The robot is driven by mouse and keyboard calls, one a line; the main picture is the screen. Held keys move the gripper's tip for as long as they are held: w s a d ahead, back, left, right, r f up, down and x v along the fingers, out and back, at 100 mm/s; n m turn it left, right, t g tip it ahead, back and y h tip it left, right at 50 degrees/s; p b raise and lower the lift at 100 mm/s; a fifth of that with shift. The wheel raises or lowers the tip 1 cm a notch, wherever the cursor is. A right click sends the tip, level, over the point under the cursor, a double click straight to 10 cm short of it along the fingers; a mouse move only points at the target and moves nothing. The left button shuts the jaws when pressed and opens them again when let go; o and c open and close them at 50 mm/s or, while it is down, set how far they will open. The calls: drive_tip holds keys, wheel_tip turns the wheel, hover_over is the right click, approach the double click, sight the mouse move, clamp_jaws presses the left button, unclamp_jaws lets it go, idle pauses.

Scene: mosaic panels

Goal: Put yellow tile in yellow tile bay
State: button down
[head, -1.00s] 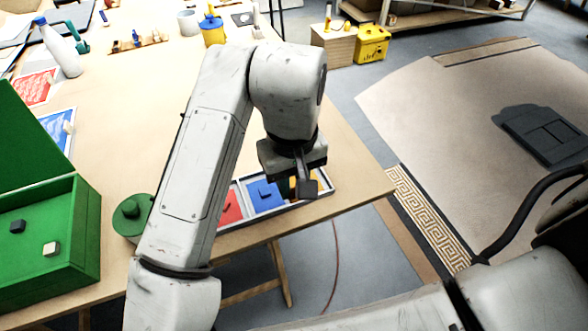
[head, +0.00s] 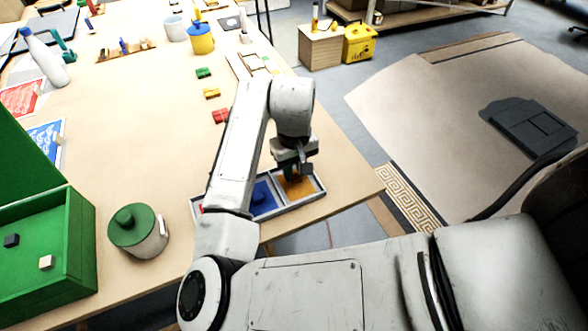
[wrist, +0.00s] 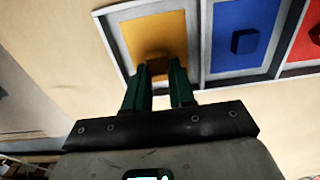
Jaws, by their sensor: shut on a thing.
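The yellow tile (wrist: 155,35) lies within the outline of the end bay of the grey tray (wrist: 198,50) in the wrist view. In the head view the yellow tile (head: 300,188) shows at the tray's right end, beneath my gripper. My gripper (wrist: 160,72) is shut on the tile's small knob, which is partly hidden between the dark green fingers. It also shows in the head view (head: 293,172). I cannot tell whether the tile rests fully on the bay floor. The blue tile (wrist: 240,35) with its knob fills the middle bay.
A red tile (wrist: 310,35) is beyond the blue one. A green-lidded pot (head: 137,228) and an open green box (head: 75,245) stand left of my arm. The table's front edge is close to the tray.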

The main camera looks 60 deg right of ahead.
sight(294, 173)
drive_tip(key=shift+f, duration=0.6)
drive_tip(key=shift+f, duration=0.2)
drive_tip(key=c, duration=0.9)
unclamp_jaws()
drive_tip(key=shift+c, duration=0.2)
wheel_tip(294, 173, up, 12)
drive_tip(key=shift+r, duration=0.2)
